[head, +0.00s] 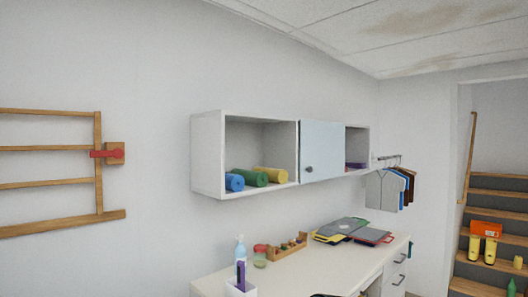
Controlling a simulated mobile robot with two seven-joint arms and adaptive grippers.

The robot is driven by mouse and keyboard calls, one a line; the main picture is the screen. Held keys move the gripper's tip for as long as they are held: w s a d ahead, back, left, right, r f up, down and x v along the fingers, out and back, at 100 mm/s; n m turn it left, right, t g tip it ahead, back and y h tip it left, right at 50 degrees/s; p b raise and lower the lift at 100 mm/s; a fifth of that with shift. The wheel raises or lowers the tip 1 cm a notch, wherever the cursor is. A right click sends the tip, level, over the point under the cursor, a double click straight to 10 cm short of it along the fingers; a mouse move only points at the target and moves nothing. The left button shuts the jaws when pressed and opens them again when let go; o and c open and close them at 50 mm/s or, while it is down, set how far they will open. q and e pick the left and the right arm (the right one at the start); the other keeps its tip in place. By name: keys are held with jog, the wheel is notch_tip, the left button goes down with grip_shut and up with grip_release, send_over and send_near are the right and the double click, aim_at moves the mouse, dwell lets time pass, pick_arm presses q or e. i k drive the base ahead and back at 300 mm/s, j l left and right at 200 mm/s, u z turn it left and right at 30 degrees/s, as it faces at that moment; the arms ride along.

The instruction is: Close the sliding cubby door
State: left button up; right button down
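A white wall cubby (207,155) hangs above a counter. Its pale blue sliding door (325,147) covers the middle part and has a small dark round knob (309,169) near its lower left edge. The left compartment is open, with blue (234,182), green (250,178) and yellow (271,174) rolls inside. The right compartment is also open, with a purple item (356,165) in it. Neither of my grippers shows in the head view.
A cream counter (287,275) below holds a pump bottle (240,248), jars, a wooden rack (287,247) and folders (345,229). Hanging clothes (385,189) are right of the cubby. Stairs (495,219) with yellow boots stand far right. A wooden wall rack (98,160) is at left.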

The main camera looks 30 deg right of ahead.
aim_at(322, 144)
jog(key=l+u, duration=0.7)
jog(key=l, duration=0.2)
jog(key=l+u, duration=0.1)
jog(key=l, duration=0.55)
jog(key=k+l+u, duration=0.15)
jog(key=l, duration=0.5)
jog(key=l+u, duration=0.1)
jog(key=l, duration=0.6)
